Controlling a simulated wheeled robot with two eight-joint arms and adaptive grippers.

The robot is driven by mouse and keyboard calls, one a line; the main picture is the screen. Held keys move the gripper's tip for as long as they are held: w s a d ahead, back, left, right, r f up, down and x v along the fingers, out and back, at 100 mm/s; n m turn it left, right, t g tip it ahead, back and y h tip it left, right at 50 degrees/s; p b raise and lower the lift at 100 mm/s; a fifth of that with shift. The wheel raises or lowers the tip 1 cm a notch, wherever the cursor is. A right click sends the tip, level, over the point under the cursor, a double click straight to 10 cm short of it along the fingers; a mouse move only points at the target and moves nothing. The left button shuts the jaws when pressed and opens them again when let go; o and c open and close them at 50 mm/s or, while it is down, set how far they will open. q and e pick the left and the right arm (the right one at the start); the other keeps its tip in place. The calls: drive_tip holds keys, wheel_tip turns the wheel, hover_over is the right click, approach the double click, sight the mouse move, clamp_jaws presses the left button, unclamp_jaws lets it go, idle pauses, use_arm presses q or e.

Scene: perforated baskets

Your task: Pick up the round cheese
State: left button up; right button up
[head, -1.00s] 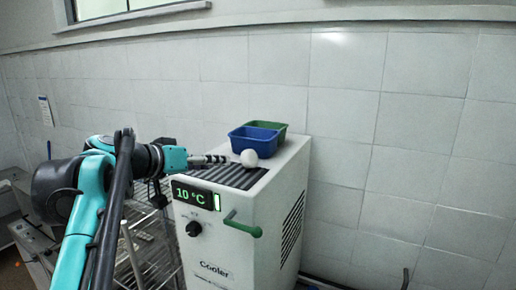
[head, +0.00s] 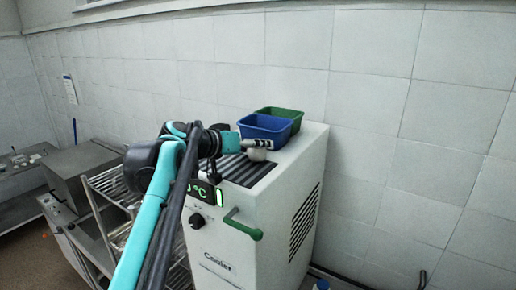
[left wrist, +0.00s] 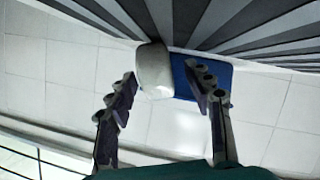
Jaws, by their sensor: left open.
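The round cheese (head: 257,155) is a small whitish ball on the dark slatted top of the cooler, in front of the blue basket. It also shows in the left wrist view (left wrist: 154,70), as a pale rounded shape between the fingertips, nearer the left one. My left gripper (head: 262,146) reaches in from the left, low over the cooler top. Its fingers partly cover the cheese in the head view. In the left wrist view my left gripper (left wrist: 161,76) is open, with a finger on either side of the cheese. Whether a finger touches it, I cannot tell. My right gripper is not in view.
The blue basket (head: 262,127) stands just behind the cheese, with a green basket (head: 283,112) behind it. The white cooler (head: 262,200) has a green handle (head: 243,224) at its front. A wire rack (head: 110,185) stands to the left. A tiled wall is behind.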

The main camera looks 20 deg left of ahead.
use_arm(q)
drive_tip(key=shift+w+f, duration=0.1)
drive_tip(key=shift+w, duration=0.1)
drive_tip(key=shift+s, duration=0.25)
drive_tip(key=c, duration=0.4)
drive_tip(key=shift+w, duration=0.1)
clamp_jaws()
